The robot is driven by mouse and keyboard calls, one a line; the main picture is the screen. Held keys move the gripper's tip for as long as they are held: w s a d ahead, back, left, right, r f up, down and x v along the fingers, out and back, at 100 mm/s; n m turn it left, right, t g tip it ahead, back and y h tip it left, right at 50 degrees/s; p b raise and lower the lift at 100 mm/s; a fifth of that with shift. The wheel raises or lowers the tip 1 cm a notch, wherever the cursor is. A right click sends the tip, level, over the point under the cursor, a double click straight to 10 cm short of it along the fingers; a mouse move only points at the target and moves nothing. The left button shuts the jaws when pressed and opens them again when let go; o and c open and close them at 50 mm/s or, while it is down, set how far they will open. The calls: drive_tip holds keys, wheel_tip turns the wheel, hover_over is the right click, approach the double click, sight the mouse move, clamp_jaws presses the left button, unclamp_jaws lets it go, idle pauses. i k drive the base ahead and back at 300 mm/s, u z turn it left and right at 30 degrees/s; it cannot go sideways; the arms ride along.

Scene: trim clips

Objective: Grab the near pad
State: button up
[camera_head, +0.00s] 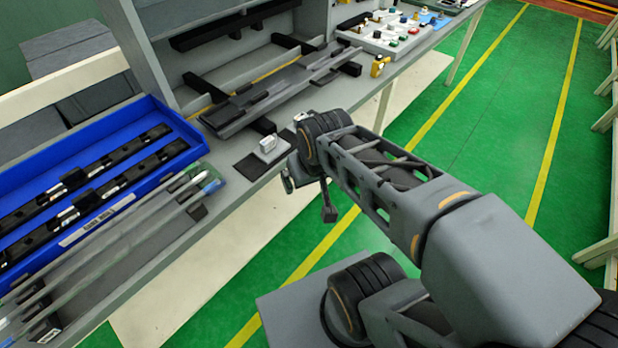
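A flat dark pad (250,166) lies on the grey bench top near its front edge. A small light-grey block with a white top (268,147) stands at the pad's right side. My gripper (318,190) hangs at the end of my arm, just past the bench's front edge, to the right of the pad and apart from it. One dark finger points down. My wrist hides the rest, so I cannot tell whether the gripper is open or shut, or whether it holds anything.
A blue tray (178,118) with black clip strips is at the left. Long grey trim bars (110,235) lie in front of it. A dark rail assembly (240,112) lies behind the pad. A tray of small coloured parts (388,35) is farther back. The green floor is clear.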

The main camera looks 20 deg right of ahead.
sight(272, 148)
drive_tip(key=z, duration=1)
drive_tip(key=i, duration=0.85)
drive_tip(key=u, duration=3.65)
